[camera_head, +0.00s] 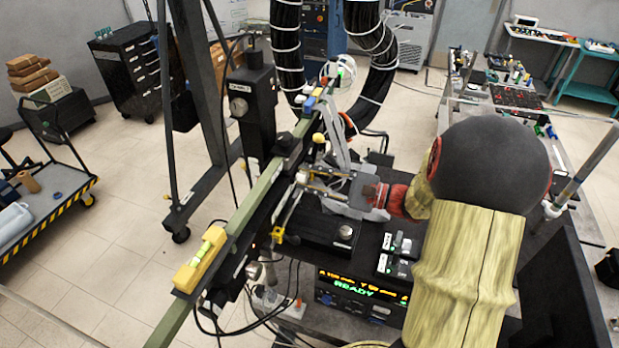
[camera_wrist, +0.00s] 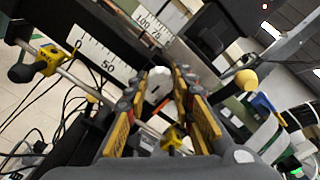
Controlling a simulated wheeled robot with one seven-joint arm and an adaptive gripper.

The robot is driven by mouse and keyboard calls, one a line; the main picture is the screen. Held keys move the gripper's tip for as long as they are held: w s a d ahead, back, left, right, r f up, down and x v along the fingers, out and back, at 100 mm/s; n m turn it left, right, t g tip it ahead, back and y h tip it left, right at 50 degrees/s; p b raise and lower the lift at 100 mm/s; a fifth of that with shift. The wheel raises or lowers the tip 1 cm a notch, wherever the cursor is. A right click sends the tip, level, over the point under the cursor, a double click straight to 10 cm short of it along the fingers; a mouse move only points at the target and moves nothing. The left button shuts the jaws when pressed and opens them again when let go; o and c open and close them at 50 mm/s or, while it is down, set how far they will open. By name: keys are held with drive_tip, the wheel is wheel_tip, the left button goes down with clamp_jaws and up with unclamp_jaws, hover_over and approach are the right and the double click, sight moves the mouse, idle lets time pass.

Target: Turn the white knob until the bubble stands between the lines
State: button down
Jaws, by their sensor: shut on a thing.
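A yellow spirit level (camera_head: 201,260) with a green vial sits on the long rail at the lower left in the head view. The bubble and its lines are too small to read. The white knob (camera_head: 301,178) is at the side of the rail; it also shows in the wrist view (camera_wrist: 158,84), between the finger ends. My gripper (camera_head: 308,180) reaches to it from the right. In the wrist view my gripper (camera_wrist: 160,92) has its yellow-padded fingers on both sides of the knob, shut on it. The fingers hide part of the knob's sides.
The long green-and-black rail (camera_head: 259,193) runs diagonally beside my arm. A yellow-ended part (camera_head: 318,137) is close above the knob. A yellow clamp (camera_head: 278,235) and a rod are below. A black console (camera_head: 362,290) reads READY. White scales (camera_wrist: 100,56) are near the fingers.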

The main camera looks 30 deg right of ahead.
drive_tip(key=m+p, duration=0.3)
drive_tip(key=shift+r, duration=0.15)
drive_tip(key=shift+m+p, duration=0.9)
drive_tip(key=shift+m, duration=0.4)
drive_tip(key=c, duration=1.5)
unclamp_jaws()
drive_tip(key=shift+d, duration=0.1)
drive_tip(key=v, duration=1.2)
